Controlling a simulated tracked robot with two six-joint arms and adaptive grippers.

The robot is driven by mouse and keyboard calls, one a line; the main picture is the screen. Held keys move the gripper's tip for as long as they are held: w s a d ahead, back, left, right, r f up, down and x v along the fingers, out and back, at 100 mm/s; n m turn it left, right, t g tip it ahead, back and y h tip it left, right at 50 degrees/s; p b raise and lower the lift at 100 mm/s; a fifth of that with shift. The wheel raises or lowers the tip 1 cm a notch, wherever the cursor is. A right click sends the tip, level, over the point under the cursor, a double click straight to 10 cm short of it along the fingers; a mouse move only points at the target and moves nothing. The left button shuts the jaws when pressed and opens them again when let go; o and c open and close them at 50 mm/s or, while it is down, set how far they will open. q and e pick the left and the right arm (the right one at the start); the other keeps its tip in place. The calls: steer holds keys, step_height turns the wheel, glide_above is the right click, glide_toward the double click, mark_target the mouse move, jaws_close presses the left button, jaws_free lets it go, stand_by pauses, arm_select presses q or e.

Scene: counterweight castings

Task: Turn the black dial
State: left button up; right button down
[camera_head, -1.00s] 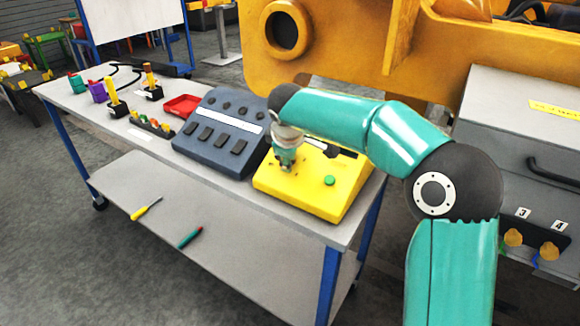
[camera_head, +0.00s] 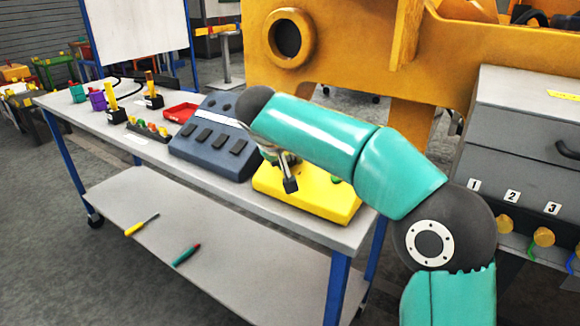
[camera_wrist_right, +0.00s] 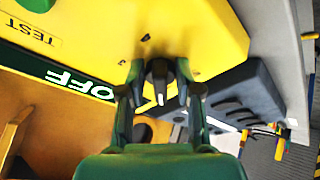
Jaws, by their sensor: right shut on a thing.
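The yellow control box (camera_head: 315,203) stands at the right end of the bench. My right gripper (camera_head: 288,178) is at its top left in the head view, and my arm covers much of the box's back. In the right wrist view, the gripper (camera_wrist_right: 159,78) is shut on the black dial (camera_wrist_right: 158,70), with a finger on each side. A small white mark shows on the dial. The dial cannot be made out clearly in the head view. My left gripper is in neither view.
A blue-grey panel with black keys (camera_head: 212,143) stands just left of the yellow box. A green button (camera_head: 336,180) is on the box, partly behind my arm. A red tray (camera_head: 181,113) and joysticks are farther left. A grey cabinet (camera_head: 520,135) stands at right.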

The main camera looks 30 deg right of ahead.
steer(key=m, duration=0.2)
steer(key=m+b, duration=0.1)
steer(key=shift+w+a+f+m+g+h, duration=0.15)
steer(key=shift+a+f+m+g+h, duration=0.15)
steer(key=shift+a+m+h, duration=0.1)
steer(key=m, duration=0.2)
steer(key=m+g+h, duration=0.1)
steer(key=m, duration=0.2)
steer(key=shift+w+a, duration=0.1)
steer(key=shift+w, duration=0.1)
steer(key=shift+m, duration=0.3)
steer(key=c, duration=1.2)
jaws_free()
steer(key=shift+o, duration=0.2)
steer(key=shift+r, duration=0.1)
steer(key=shift+r, duration=0.1)
steer(key=shift+a+r, duration=0.15)
steer(key=v, duration=1.1)
steer(key=shift+a, duration=0.2)
